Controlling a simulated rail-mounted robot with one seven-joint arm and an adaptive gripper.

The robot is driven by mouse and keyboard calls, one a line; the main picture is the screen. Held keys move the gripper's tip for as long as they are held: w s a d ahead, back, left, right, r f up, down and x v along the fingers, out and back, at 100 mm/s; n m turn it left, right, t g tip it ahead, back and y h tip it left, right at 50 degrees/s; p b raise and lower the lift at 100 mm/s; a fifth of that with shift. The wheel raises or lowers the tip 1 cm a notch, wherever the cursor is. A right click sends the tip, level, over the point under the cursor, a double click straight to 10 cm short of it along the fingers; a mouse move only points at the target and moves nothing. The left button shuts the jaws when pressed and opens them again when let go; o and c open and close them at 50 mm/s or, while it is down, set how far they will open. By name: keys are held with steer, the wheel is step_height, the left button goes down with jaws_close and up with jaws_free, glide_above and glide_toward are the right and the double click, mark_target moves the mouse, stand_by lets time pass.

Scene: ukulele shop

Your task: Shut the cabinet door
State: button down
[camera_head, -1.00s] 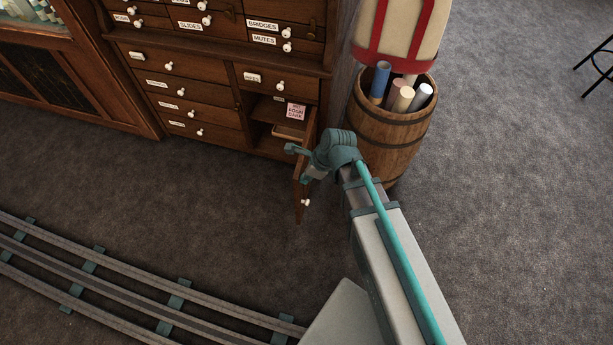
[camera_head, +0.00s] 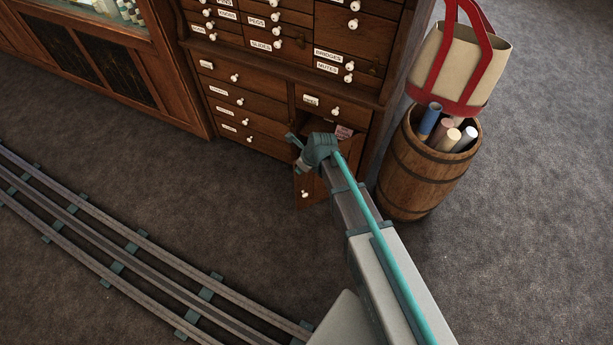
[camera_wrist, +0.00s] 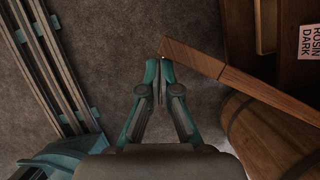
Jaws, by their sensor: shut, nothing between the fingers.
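The wooden cabinet door (camera_head: 314,186) stands partly open at the lower right of the drawer cabinet (camera_head: 285,101), its white knob showing. In the wrist view the door (camera_wrist: 255,88) is seen nearly edge-on, with its free end by my fingertips. My gripper (camera_wrist: 159,62) is shut and empty. Its tips are at or very near the door's free end; I cannot tell whether they touch. In the head view my wrist covers part of the door and of the open compartment. A pink card (camera_head: 343,132) shows inside; the wrist view reads it as "ROSIN DARK" (camera_wrist: 309,42).
A wooden barrel (camera_head: 418,175) with rolled tubes stands right of the cabinet, close to my arm; a cream and red bag (camera_head: 470,65) is above it. Rails (camera_head: 120,250) cross the floor at left. The carpet (camera_head: 240,215) before the cabinet is clear.

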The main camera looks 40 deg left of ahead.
steer(key=w+a+p, duration=0.4)
steer(key=w+a, duration=0.8)
steer(key=a, duration=0.2)
steer(key=shift+w+a, duration=0.2)
steer(key=shift+w, duration=0.15)
